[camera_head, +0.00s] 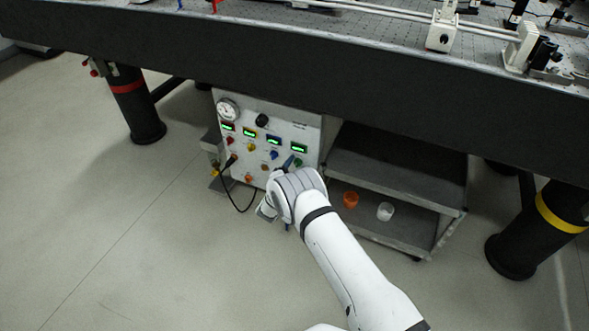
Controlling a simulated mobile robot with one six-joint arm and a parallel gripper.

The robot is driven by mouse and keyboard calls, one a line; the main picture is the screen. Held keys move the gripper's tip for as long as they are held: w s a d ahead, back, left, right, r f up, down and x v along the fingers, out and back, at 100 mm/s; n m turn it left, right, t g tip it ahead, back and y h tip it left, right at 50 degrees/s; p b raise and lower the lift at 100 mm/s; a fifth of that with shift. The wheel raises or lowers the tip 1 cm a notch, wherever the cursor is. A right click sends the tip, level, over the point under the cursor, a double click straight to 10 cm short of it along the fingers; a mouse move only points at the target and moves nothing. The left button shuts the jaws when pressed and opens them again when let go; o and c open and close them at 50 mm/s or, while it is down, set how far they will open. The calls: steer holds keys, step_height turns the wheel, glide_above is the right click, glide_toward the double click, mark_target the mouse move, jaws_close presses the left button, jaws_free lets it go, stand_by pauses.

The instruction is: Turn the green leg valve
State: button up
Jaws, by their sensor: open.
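A light grey control panel (228,146) stands under the bench edge. It carries a row of small coloured knobs below green-lit displays. The green valve knob (298,163) is at the right end of this row, under the rightmost display (299,148). My gripper (289,164) reaches toward the panel close to the green knob, slightly left of it in the picture. My wrist hides most of the gripper. It is open, and I cannot tell whether it touches the knob.
A round gauge (227,110) and a black knob (262,120) are on the panel's upper part. A black cable (238,205) hangs from it. A shelf cart (399,165) with an orange cup (350,200) and a white cup (385,211) stands right. The thick bench edge (300,55) overhangs.

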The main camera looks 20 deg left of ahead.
steer(key=shift+c, duration=0.4)
steer(key=c, duration=0.9)
steer(key=shift+f+n+b, duration=0.1)
steer(key=shift+n+b, duration=0.2)
steer(key=n+b, duration=0.2)
steer(key=n, duration=0.1)
steer(key=shift+n, duration=0.3)
steer(key=n+b, duration=0.2)
steer(key=n, duration=0.2)
steer(key=n+b, duration=0.1)
steer(key=n, duration=0.8)
steer(key=shift+b, duration=0.35)
steer(key=shift+n, duration=0.3)
